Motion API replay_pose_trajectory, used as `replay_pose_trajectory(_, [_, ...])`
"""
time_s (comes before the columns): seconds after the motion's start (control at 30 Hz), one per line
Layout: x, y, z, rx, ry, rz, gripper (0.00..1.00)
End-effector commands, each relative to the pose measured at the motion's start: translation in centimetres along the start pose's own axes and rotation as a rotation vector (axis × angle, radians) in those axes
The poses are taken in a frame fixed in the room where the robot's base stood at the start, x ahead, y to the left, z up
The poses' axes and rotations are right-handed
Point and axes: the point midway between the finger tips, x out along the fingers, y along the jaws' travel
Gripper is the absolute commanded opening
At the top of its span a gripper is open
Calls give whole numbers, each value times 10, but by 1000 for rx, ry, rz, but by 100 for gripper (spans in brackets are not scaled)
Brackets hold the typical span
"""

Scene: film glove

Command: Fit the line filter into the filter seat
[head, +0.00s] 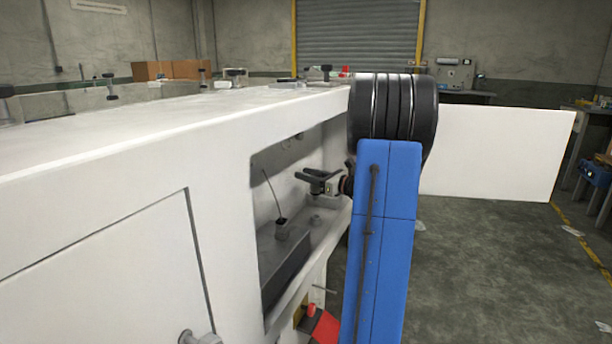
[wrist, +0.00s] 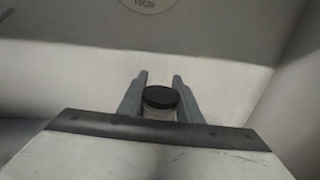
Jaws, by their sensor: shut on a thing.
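My gripper (head: 318,180) is inside the opening in the side of a white cabinet, above its inner floor. The wrist view shows its two grey fingers (wrist: 160,86) on either side of a small cylinder with a black top and a paler body (wrist: 160,98), which looks like the line filter. The fingers are shut on it. In the head view I cannot make the filter out at the fingers.
The white cabinet's front wall (head: 224,215) borders the opening closely. A red and black item (head: 322,325) shows low near my arm. Open floor (head: 490,260) lies to the right.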

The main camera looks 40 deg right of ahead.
Motion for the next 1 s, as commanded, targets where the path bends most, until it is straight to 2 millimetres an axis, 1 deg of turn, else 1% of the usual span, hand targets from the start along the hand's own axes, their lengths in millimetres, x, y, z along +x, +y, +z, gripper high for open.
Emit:
replay_pose_trajectory(0.17, [0,0,-9,3,1,0,5])
replay_pose_trajectory(0.7, [0,0,-49,1,1,0,5])
replay_pose_trajectory(1.0, [0,0,-57,1,0,0,5])
